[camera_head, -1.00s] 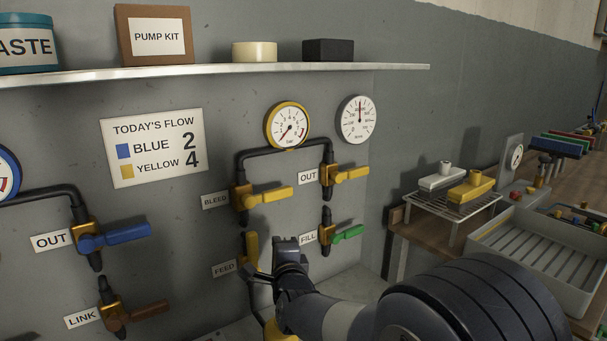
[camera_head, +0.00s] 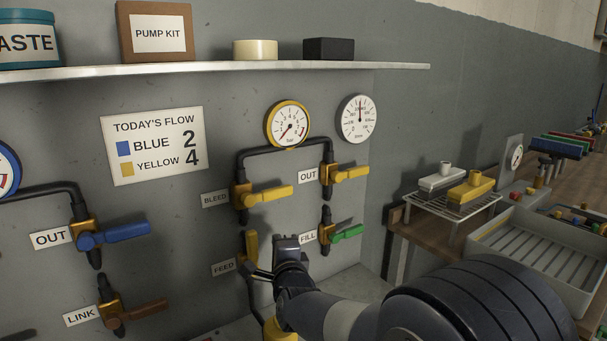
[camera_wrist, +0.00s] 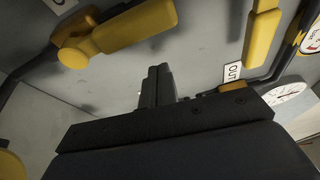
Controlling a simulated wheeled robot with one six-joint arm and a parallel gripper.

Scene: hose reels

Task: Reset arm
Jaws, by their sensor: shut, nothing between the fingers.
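My gripper (camera_head: 264,274) is low at the valve wall, close to the yellow feed valve handle (camera_head: 251,246), which stands upright. In the wrist view my gripper (camera_wrist: 158,72) is shut and empty, with its two fingers together and grey wall beyond them. A yellow handle (camera_wrist: 135,27) lies at the upper left of that view, apart from the fingers. Another yellow handle (camera_wrist: 262,38) is at the upper right. My arm comes in from the lower right of the head view and hides part of the lower wall.
The yellow bleed handle (camera_head: 268,194), yellow out handle (camera_head: 352,172) and green fill handle (camera_head: 347,232) stick out nearby. Blue (camera_head: 122,233) and brown (camera_head: 142,312) handles are at left. A shelf (camera_head: 230,73) runs above. A bench with a grey tray (camera_head: 545,270) and rack (camera_head: 450,205) is right.

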